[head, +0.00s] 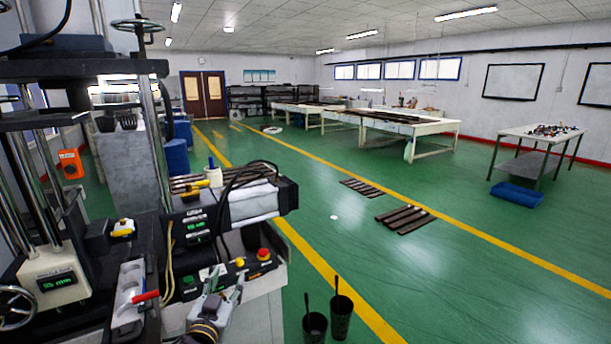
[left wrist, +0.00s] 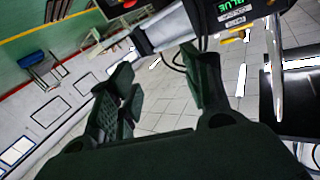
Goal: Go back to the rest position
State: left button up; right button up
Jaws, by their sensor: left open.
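My left gripper (head: 224,284) is at the bottom of the head view, in front of the machine's control panel (head: 215,274). Its fingers are spread and nothing shows between them. In the left wrist view my left gripper (left wrist: 160,82) also has its two dark fingers apart and empty. My right gripper is in neither view.
The machine (head: 245,200) with a red button (head: 263,254) stands close to the gripper. A white tray with a red handle (head: 146,297) is to its left. Two dark cups (head: 341,318) (head: 315,327) are to its right.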

pick_arm(q)
jog(key=s+a+f+g, duration=0.1)
jog(key=s+f+g, duration=0.6)
jog(key=s+f, duration=0.45)
jog(key=s+a+f+g, duration=0.1)
jog(key=s+f+g, duration=0.7)
jog(key=s, duration=0.6)
notch_tip(320, 180, down, 34)
jog(key=s+a, duration=0.2)
jog(key=s+a+f, duration=0.3)
jog(key=s+f, duration=0.7)
jog(key=s+a+f, duration=0.2)
jog(key=s+f, duration=0.7)
jog(key=s, duration=0.2)
jog(key=shift+s+a+f+g+y, duration=0.15)
jog(key=shift+a+f+g+y, duration=0.2)
jog(key=shift+a+g+y, duration=0.05)
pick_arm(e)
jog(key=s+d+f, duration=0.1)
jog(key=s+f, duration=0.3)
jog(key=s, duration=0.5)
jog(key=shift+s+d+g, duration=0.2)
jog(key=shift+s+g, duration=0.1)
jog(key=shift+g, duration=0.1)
pick_arm(q)
jog(key=shift+s, duration=0.15)
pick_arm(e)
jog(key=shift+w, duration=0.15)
